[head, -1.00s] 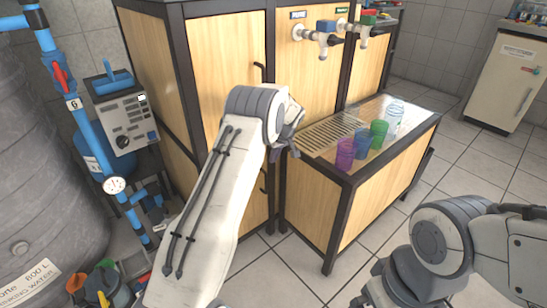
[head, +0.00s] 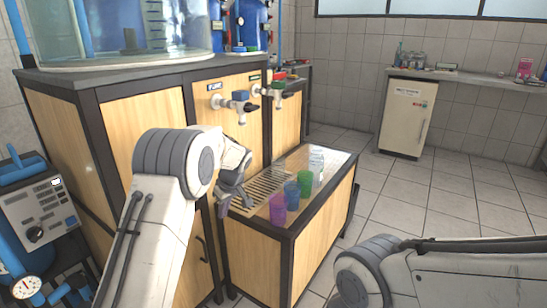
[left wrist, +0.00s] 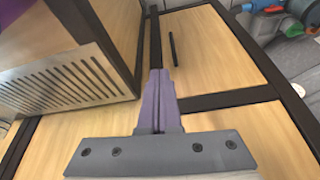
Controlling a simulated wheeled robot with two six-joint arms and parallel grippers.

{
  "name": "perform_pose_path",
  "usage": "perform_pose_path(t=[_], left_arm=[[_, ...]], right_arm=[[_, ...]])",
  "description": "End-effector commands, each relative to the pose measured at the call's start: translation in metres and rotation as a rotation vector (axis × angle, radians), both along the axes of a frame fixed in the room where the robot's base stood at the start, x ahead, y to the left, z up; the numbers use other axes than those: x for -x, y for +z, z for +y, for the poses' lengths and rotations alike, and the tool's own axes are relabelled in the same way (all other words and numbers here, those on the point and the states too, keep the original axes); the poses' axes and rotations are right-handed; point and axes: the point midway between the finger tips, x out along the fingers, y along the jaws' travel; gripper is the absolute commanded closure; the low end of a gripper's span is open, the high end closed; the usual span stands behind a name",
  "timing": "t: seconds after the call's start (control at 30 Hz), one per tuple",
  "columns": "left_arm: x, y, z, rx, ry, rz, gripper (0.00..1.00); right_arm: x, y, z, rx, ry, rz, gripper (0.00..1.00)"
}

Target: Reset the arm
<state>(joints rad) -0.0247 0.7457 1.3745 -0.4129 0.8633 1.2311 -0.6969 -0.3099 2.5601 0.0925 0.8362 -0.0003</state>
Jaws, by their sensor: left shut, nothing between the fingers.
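My left arm comes in from the left in the head view, and my left gripper (head: 225,205) hangs in front of the wooden cabinet, just left of the slatted drip grate. In the left wrist view the left gripper (left wrist: 158,102) has its two fingers together with nothing between them, in front of the cabinet panels (left wrist: 215,50). My right arm shows at the lower right of the head view; its gripper is outside the frame.
A low bench (head: 318,240) carries a grate (head: 262,190) and several coloured cups, among them a purple one (head: 277,208) and a green one (head: 305,184). Taps with a blue handle (head: 241,96) and a red handle (head: 280,76) stick out above. Open tiled floor (head: 400,205) lies to the right.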

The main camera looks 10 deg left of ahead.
Motion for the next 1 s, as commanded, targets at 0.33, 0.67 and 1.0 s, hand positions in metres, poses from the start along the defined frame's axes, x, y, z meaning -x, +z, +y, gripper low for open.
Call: perform_pose_path(t=[0.33,0.67,1.0], left_arm=[[0.153,0.065,-0.153,0.069,-0.669,0.167,1.0],[0.34,0.072,-0.2,0.123,-1.307,0.29,1.0],[0.422,0.092,-0.192,0.147,-1.602,0.331,1.0]], right_arm=[[0.0,0.0,0.0,0.0,0.0,0.0,0.0],[0.0,0.0,0.0,0.0,0.0,0.0,0.0],[0.0,0.034,0.0,0.0,0.0,0.0,0.0]])
